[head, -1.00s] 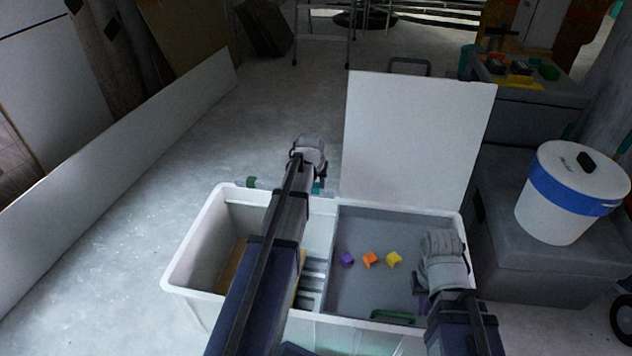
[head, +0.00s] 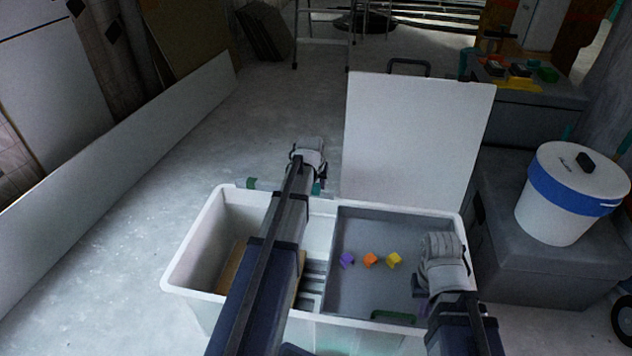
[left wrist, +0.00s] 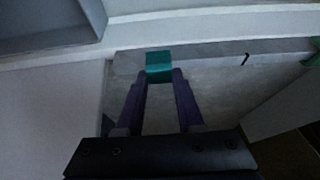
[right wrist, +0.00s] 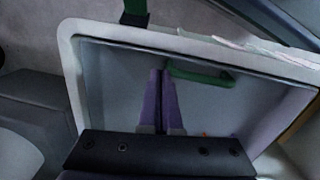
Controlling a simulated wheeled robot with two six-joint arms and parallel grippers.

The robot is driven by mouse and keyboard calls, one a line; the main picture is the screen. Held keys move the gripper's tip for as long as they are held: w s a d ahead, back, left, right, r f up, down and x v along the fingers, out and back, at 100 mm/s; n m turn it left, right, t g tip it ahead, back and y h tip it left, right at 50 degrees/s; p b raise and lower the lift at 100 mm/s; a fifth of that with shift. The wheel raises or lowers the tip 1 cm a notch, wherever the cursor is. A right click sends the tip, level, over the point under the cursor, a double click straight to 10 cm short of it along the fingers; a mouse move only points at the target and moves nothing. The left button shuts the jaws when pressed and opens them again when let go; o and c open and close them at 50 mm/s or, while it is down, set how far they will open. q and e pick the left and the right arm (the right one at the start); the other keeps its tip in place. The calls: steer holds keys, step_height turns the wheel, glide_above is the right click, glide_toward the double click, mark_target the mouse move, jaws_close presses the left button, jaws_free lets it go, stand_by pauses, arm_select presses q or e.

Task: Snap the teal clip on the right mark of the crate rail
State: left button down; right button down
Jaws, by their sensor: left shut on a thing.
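The teal clip (left wrist: 159,68) is between the purple fingertips of my left gripper (left wrist: 160,76), which is shut on it. The clip is at the grey crate rail (left wrist: 208,55); I cannot tell whether it is seated. A black mark (left wrist: 245,59) shows on the rail, to the right of the clip in the left wrist view. No mark shows at the clip itself. In the head view the teal clip (head: 317,188) is at the rail's right part, partly hidden by my left gripper. My right gripper (right wrist: 161,72) is shut and empty above the grey tray.
The white crate (head: 192,240) holds a grey tray (head: 365,225) with purple (head: 347,260), orange (head: 370,259) and yellow (head: 394,260) clips. A green piece (head: 252,183) is at the rail's left end. A white panel (head: 415,140) stands behind the crate.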

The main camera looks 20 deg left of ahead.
arm_select(q)
steer(key=shift+s+d+f, duration=0.1)
steer(key=shift+d+f, duration=0.05)
steer(key=shift+f, duration=0.2)
arm_select(e)
steer(key=shift+f, duration=0.25)
